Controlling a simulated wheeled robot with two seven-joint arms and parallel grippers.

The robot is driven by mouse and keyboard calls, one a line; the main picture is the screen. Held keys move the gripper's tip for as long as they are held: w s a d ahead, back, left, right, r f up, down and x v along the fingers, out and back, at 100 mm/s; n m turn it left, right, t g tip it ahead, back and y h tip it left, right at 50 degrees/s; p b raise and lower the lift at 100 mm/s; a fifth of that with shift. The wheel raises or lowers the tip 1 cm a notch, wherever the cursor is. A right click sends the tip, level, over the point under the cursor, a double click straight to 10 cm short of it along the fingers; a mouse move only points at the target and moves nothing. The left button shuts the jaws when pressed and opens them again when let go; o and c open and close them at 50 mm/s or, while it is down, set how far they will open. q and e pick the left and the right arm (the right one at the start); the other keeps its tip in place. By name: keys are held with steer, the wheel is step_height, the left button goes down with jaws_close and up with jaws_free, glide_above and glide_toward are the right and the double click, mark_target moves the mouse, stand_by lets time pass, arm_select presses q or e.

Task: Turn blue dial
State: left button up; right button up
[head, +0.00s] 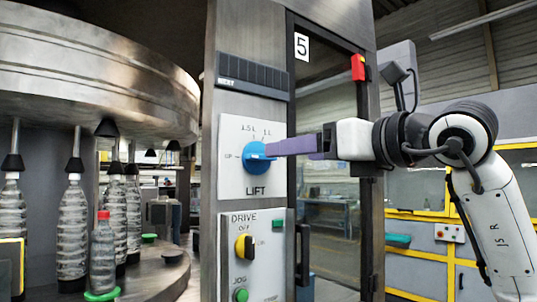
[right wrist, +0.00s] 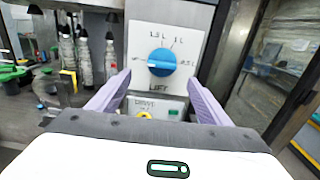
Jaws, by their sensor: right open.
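The blue dial (head: 256,156) sits on a white plate (head: 234,178) marked LIFT on the grey column. In the right wrist view the dial (right wrist: 162,61) shows a white mark pointing left; labels surround it, with 1.5 L and 1 L above. My right gripper (head: 270,147) comes in from the right, its purple fingers level with the dial and overlapping its right edge in the head view. In the right wrist view the gripper (right wrist: 159,77) is open, one finger to each side below the dial, with no contact visible. My left gripper is not in view.
Below is a DRIVE panel (head: 267,250) with a yellow knob (head: 244,247) and green buttons. A dark door handle (head: 303,255) stands right of it. A bottle carousel (head: 90,60) with several clear bottles is at left. A red switch (head: 358,67) is on the door frame.

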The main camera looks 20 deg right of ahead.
mark_target(261, 158)
steer(key=p+x, duration=0.3)
steer(key=x, duration=0.7)
steer(key=shift+d, duration=0.25)
steer(key=shift+w+r, duration=0.1)
steer(key=shift+w, duration=0.05)
steer(key=c, duration=1.1)
